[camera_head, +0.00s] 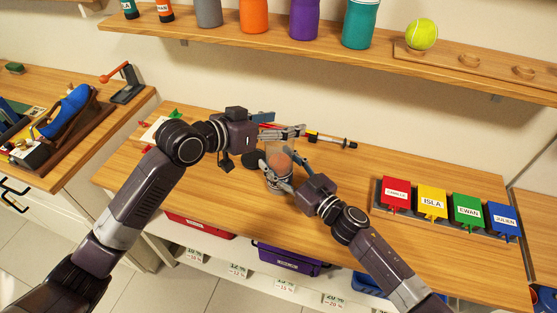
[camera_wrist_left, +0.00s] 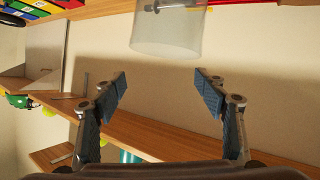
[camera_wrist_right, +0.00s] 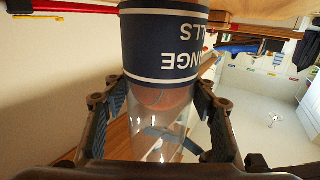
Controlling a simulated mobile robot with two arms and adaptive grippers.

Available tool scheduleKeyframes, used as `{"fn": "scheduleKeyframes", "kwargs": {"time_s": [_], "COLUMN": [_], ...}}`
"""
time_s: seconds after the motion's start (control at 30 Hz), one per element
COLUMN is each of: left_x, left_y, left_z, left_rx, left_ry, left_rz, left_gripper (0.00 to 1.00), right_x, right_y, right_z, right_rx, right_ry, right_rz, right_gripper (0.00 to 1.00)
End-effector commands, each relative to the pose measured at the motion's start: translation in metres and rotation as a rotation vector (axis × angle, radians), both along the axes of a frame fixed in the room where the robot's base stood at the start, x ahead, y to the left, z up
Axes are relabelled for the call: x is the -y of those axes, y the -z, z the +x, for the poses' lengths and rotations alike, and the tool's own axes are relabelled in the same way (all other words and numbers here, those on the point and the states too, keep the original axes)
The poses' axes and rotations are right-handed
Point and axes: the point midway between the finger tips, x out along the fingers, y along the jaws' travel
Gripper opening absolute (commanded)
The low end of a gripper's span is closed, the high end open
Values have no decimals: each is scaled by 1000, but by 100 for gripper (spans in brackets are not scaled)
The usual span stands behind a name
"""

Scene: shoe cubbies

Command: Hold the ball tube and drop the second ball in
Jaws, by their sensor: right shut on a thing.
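The clear ball tube (camera_head: 281,150) stands upright over the table, and a reddish-orange ball shows inside it. In the right wrist view the tube (camera_wrist_right: 165,40) has a navy label, and a ball (camera_wrist_right: 158,98) shows through the wall below the label. My right gripper (camera_head: 285,175) is shut around the tube; its fingers flank the tube in its own wrist view. My left gripper (camera_head: 284,125) is open and empty, just above the tube's mouth. The left wrist view shows the clear tube end (camera_wrist_left: 167,38) beyond the parted fingers.
A tennis ball (camera_head: 421,34) sits at the left end of a wooden rack (camera_head: 480,66) on the wall shelf. Colored bottles stand along that shelf. Labelled colored boxes (camera_head: 432,203) stand at the table's right. A dark-tipped rod (camera_head: 330,140) lies behind the tube.

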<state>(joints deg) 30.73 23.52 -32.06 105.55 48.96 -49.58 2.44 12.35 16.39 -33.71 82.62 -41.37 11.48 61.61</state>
Motion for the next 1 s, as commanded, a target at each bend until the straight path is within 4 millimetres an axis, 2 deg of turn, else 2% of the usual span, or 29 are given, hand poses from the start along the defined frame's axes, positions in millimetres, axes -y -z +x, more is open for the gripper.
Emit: {"fn": "scheduleKeyframes", "kwargs": {"time_s": [0.27, 0.37, 0.7, 0.87, 1.0], "left_x": [-4, -13, -63, -78, -83], "left_y": [-1, -6, -32, -40, -44], "left_z": [-3, -11, -55, -68, -73], "left_rx": [-1, 0, 0, 0, -1], "left_ry": [0, -1, -1, -2, 0], "left_rz": [1, 2, 5, 2, 1], "left_gripper": [65, 65, 65, 65, 65], "right_x": [0, 0, 0, 0, 0], "right_y": [0, 0, 0, 0, 0], "right_z": [0, 0, 0, 0, 0], "right_rx": [-1, -1, -1, -1, -1], "right_ry": [0, 0, 0, 0, 0], "right_rz": [1, 1, 1, 1, 1], "right_gripper": [28, 28, 28, 28, 28]}}
